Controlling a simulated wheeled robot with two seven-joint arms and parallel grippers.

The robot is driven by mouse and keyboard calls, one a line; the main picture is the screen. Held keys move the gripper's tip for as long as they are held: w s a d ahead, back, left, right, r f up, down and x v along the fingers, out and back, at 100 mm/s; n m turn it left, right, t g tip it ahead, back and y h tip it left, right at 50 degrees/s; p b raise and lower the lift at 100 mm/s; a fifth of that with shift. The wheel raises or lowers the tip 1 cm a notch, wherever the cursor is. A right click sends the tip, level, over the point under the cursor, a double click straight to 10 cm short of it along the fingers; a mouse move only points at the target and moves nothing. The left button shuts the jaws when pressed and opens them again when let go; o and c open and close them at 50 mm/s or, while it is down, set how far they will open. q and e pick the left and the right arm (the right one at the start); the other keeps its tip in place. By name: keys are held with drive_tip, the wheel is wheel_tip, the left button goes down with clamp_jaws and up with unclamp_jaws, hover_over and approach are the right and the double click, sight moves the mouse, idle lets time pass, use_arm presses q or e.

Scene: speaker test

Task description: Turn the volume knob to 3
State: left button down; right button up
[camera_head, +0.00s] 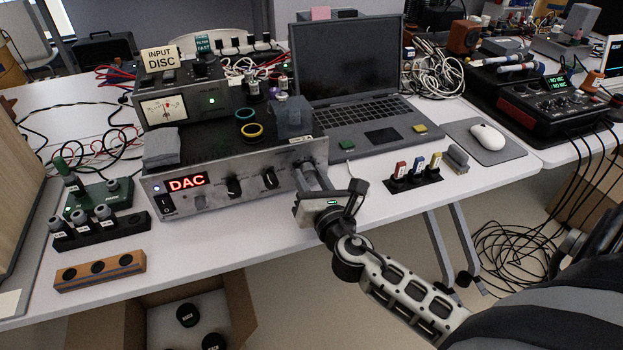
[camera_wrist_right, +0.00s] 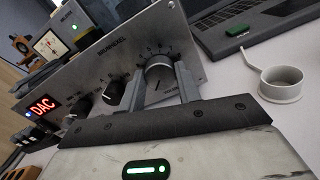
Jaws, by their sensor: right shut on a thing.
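The volume knob (camera_wrist_right: 160,76) is a grey round knob at the right end of a silver amplifier front panel (camera_head: 222,203). Its label is partly visible in the wrist view, with small scale marks around it. A dark pointer line shows on the knob's face, but I cannot read which number it points at. My right gripper (camera_wrist_right: 162,84) is shut on this knob, one finger on each side. In the head view the right gripper (camera_head: 311,178) covers the knob. The amplifier's display (camera_head: 187,183) reads DAC in red. My left gripper is not in view.
Two dark knobs (camera_head: 252,182) sit left of the volume knob. A laptop (camera_head: 345,62) stands behind to the right. Small coloured plugs (camera_head: 416,166) stand right of the gripper. A white cup-like ring (camera_wrist_right: 282,84) lies close by on the table. Wooden block (camera_head: 100,270) at front left.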

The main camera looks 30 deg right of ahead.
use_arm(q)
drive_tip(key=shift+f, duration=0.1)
use_arm(e)
drive_tip(key=shift+m, duration=0.3)
drive_tip(key=m+b, duration=0.1)
drive_tip(key=m, duration=0.1)
drive_tip(key=shift+f+m, duration=0.1)
drive_tip(key=shift+m, duration=0.3)
drive_tip(key=m, duration=0.2)
drive_tip(key=shift+m+b, duration=0.4)
drive_tip(key=m, duration=0.2)
drive_tip(key=shift+m, duration=0.3)
drive_tip(key=m, duration=0.3)
drive_tip(key=shift+m+b, duration=0.3)
drive_tip(key=shift+b, duration=0.1)
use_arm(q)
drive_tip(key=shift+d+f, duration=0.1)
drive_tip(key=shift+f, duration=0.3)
use_arm(e)
drive_tip(key=shift+m, duration=2)
drive_tip(key=o, duration=1)
